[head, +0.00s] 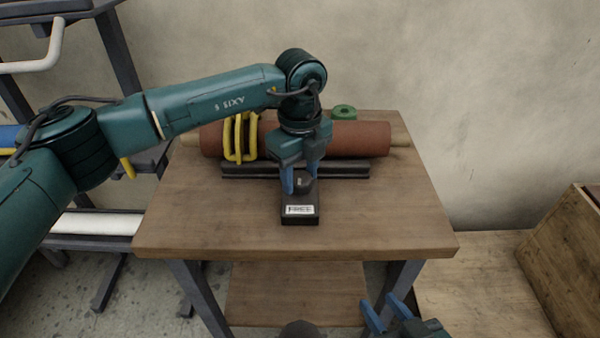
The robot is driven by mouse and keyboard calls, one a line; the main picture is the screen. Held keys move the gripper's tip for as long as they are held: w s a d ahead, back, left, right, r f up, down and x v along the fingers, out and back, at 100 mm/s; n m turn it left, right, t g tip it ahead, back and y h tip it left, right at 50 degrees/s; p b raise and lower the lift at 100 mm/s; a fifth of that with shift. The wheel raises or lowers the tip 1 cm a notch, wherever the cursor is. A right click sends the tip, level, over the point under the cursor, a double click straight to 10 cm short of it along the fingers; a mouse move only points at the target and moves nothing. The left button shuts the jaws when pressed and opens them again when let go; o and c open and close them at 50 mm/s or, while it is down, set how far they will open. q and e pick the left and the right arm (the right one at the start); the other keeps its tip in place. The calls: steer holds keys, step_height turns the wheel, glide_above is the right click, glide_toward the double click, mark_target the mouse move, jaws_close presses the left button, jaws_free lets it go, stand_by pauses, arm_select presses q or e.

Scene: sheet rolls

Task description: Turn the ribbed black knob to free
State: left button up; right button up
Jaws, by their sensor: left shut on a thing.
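The ribbed black knob (304,184) sits on top of a small black box (300,219) on the wooden table. A white label reading FREE (299,210) is on the box's near side. My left gripper (303,187) points down over the box, its blue fingers on either side of the knob and shut on it. The fingers and wrist hide part of the knob, and its exact setting is hard to read. My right gripper (388,314) is at the bottom right, below the table's front edge, with its blue fingers apart and empty.
A reddish-brown roll (358,139) lies across a dark base (342,170) behind the box. Yellow loops (240,137) surround its left part. A green ring-shaped thing (344,112) is behind it. The wooden table (393,220) is clear at front left and right. A wooden crate (575,255) stands at right.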

mark_target(300, 177)
arm_select(q)
steer(key=shift+n, duration=0.5)
arm_select(e)
steer(key=shift+s+f, duration=0.15)
arm_select(q)
steer(key=o, duration=1)
steer(key=shift+c, duration=0.2)
steer(key=shift+r, duration=0.1)
step_height(300, 177, up, 13)
arm_select(e)
steer(key=shift+f, duration=0.2)
